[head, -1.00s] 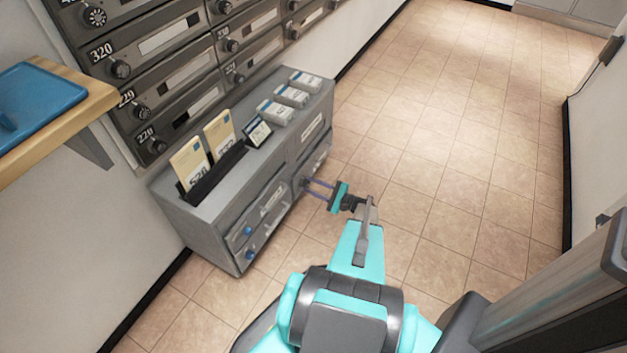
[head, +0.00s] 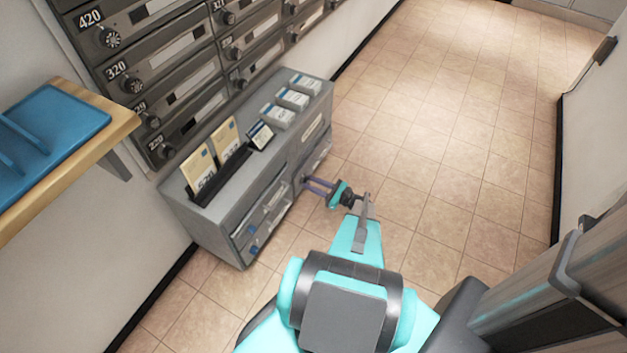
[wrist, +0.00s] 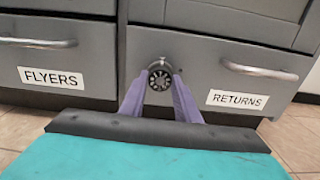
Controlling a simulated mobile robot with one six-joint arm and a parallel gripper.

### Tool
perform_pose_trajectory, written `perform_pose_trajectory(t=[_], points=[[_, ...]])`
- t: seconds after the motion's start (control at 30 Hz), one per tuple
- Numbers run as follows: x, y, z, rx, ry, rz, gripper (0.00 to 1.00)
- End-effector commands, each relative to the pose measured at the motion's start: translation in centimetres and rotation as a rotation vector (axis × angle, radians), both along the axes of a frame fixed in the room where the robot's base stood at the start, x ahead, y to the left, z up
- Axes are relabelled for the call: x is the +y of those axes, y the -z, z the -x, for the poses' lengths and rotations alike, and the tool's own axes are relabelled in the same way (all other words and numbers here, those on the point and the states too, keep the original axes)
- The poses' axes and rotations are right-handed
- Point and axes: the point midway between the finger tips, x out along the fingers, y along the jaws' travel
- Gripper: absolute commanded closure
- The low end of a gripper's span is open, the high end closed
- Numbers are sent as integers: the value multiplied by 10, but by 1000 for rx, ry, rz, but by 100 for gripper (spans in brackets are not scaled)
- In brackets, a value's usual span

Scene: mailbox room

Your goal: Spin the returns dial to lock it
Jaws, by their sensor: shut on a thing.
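The returns dial (wrist: 160,79) is a small dark round knob with pale marks on its face. It sits on the front of the grey returns drawer (wrist: 222,58), left of the drawer's handle and RETURNS label (wrist: 237,100). My gripper (wrist: 161,82) has its two purple fingers shut on the dial, one on each side. In the head view my gripper (head: 306,182) reaches the right part of the cabinet front, and the dial is too small to make out there. The returns drawer looks closed.
The flyers drawer (wrist: 48,62) is to the left. The grey cabinet (head: 222,212) holds envelopes (head: 198,168) and small boxes (head: 277,115) on top. Mailboxes (head: 180,75) line the wall above. A wooden shelf (head: 122,125) with a blue tray (head: 60,125) is at left. Tiled floor (head: 430,150) is open at right.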

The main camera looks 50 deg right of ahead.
Motion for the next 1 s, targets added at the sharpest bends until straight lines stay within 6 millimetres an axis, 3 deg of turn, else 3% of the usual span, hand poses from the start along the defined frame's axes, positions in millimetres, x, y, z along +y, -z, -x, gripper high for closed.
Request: perform_pose_trajectory(t=[0.5, 0.53, 0.63, 1.0], points=[[-5, -1, 0, 7, 12, -29, 93], [-5, -1, 0, 7, 12, -29, 69], [-5, -1, 0, 6, 10, -29, 52], [-2, 0, 1, 8, 4, -30, 52]])
